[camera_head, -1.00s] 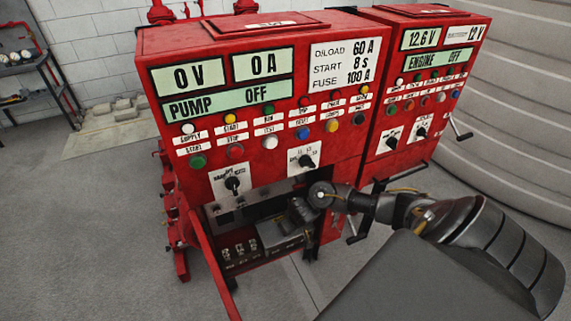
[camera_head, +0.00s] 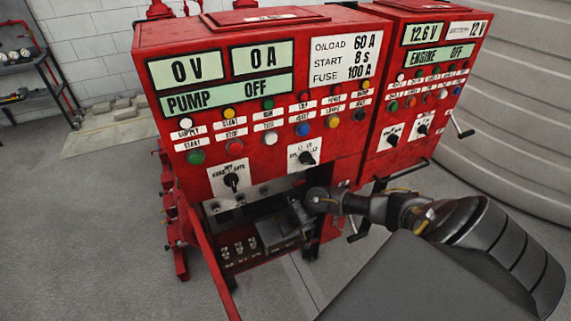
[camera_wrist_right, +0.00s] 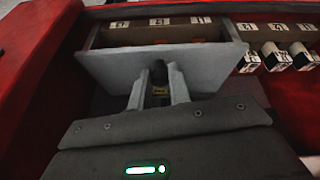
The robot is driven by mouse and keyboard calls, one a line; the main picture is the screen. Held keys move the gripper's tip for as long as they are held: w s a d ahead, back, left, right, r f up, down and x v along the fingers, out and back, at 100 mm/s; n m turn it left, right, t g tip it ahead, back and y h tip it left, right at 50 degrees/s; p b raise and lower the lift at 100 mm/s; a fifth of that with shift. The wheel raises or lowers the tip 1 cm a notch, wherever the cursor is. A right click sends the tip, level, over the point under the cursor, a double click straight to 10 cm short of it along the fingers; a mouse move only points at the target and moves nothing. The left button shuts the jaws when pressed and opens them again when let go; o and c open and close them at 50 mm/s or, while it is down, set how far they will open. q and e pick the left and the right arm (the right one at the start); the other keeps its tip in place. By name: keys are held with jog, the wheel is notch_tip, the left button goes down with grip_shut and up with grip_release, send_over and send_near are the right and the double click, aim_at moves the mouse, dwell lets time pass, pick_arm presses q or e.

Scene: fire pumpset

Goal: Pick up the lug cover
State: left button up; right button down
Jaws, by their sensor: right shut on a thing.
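The lug cover (camera_wrist_right: 205,65) is a grey, box-like piece with a small dark knob on its front face. In the right wrist view my right gripper (camera_wrist_right: 158,82) is shut on this knob, one finger on each side. In the head view the cover (camera_head: 272,236) shows as a grey block in the open lower bay of the red pump cabinet, and my right gripper (camera_head: 298,213) reaches in from the right. The gripper hides part of the cover. I cannot tell whether the cover touches what is below it. My left gripper is not in view.
White-labelled terminals (camera_wrist_right: 275,57) stand beside the cover. The pump cabinet (camera_head: 265,155) overhangs the bay with its switches and buttons. A red panel edge (camera_head: 211,262) borders the bay at left. The engine cabinet (camera_head: 400,150) stands at right. The floor in front is clear.

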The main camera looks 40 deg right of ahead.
jog(key=shift+r, duration=0.4)
notch_tip(320, 180, up, 3)
jog(key=shift+f+p, duration=0.2)
jog(key=shift+p, duration=0.25)
jog(key=s+a+r+p, duration=0.8)
jog(key=s+a+r, duration=0.1)
jog(key=s, duration=0.1)
jog(key=shift+a+r, duration=0.3)
jog(key=shift+a, duration=0.1)
